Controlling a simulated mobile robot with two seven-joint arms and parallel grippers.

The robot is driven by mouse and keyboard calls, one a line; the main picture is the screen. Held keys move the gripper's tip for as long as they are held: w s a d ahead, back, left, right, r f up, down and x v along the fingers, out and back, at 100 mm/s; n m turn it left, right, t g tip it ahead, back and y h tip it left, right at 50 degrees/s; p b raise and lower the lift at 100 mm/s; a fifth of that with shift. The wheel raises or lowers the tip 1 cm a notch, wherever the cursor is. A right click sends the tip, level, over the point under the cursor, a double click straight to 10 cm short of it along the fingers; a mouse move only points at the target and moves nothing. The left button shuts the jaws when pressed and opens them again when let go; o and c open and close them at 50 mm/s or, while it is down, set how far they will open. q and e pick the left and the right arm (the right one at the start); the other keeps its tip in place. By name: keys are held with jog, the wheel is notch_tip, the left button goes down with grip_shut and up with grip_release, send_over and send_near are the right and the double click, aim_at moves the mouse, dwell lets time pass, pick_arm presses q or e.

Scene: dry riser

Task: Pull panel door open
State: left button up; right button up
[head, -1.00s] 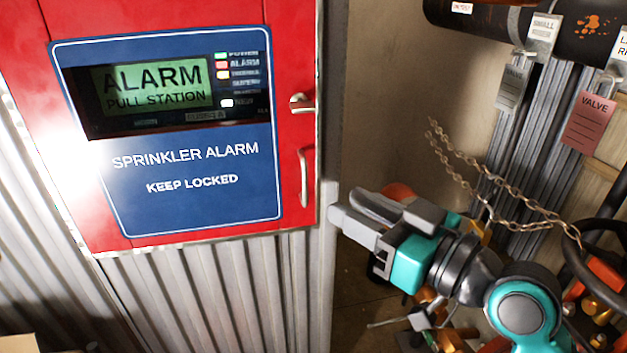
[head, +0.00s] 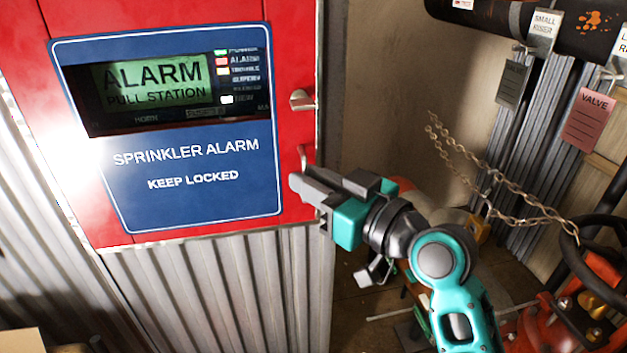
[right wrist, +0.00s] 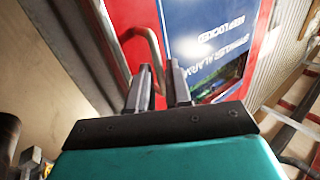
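The red panel door (head: 225,20) is closed, with a blue "SPRINKLER ALARM KEEP LOCKED" label (head: 190,205) and a lit screen. Its metal handle (head: 303,156) is at the right edge; my right gripper hides its lower part in the head view. My right gripper (head: 300,186) is at the handle. In the right wrist view, the two fingers (right wrist: 162,82) are apart, and part of the handle (right wrist: 152,42) runs down between them. I cannot tell whether they touch it. My left gripper is not in view.
A small metal latch knob (head: 302,100) is on the door above the handle. Corrugated metal (head: 220,290) is below the panel. To the right are a hanging chain (head: 490,180), a dark pipe (head: 490,15) with tags, and red and orange valve parts (head: 590,300).

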grip_shut()
dwell(1.1)
